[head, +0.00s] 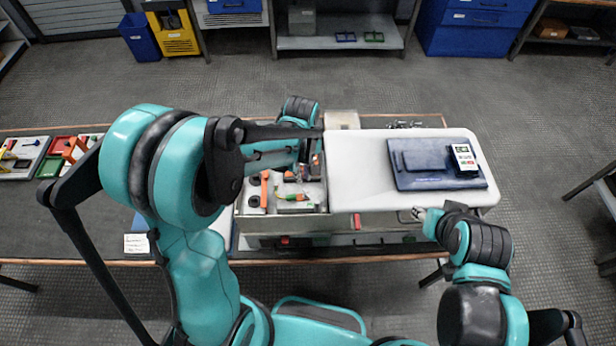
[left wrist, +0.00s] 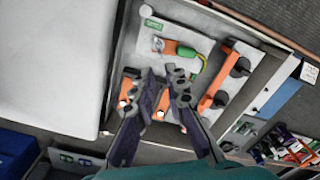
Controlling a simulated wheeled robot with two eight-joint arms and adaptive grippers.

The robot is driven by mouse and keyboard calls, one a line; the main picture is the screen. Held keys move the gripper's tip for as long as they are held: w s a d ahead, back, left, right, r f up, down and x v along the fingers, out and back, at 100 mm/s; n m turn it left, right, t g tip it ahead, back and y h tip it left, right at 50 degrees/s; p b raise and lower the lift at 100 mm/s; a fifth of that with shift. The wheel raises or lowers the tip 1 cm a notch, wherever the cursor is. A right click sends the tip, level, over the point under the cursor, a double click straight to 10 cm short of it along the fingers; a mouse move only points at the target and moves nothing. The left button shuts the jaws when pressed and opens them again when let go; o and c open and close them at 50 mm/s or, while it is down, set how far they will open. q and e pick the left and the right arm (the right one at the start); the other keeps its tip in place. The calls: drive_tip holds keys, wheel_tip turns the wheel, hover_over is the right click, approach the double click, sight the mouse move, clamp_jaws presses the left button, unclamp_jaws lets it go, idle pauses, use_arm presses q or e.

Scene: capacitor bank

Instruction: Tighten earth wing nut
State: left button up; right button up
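The earth terminal (left wrist: 158,43), a small metallic stud or nut, shows in the left wrist view beside an orange lug (left wrist: 172,48) and a grey clamp. A green-yellow cable (left wrist: 201,68) runs from there; it also shows in the head view (head: 296,198). Whether the nut is tight cannot be told. My left gripper (left wrist: 163,76) has its two fingers apart, with a gap between the tips, over the panel below the terminal in the picture. Nothing is clearly held. In the head view the left arm partly hides it. My right gripper (head: 418,214) is by the white lid's front edge; its fingers are too small to judge.
The open cabinet (head: 285,226) holds orange bars (left wrist: 213,88) and black knobs. A white lid (head: 360,170) lies beside it, bearing a blue case (head: 412,181) and a white meter (head: 463,158). Trays of tools (head: 22,155) lie at far left.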

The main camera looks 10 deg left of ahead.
sight(306, 195)
use_arm(q)
wheel_tip(306, 195, down, 6)
drive_tip(key=shift+f+b, duration=0.25)
drive_tip(key=shift+b, duration=0.25)
drive_tip(key=shift+f, duration=0.3)
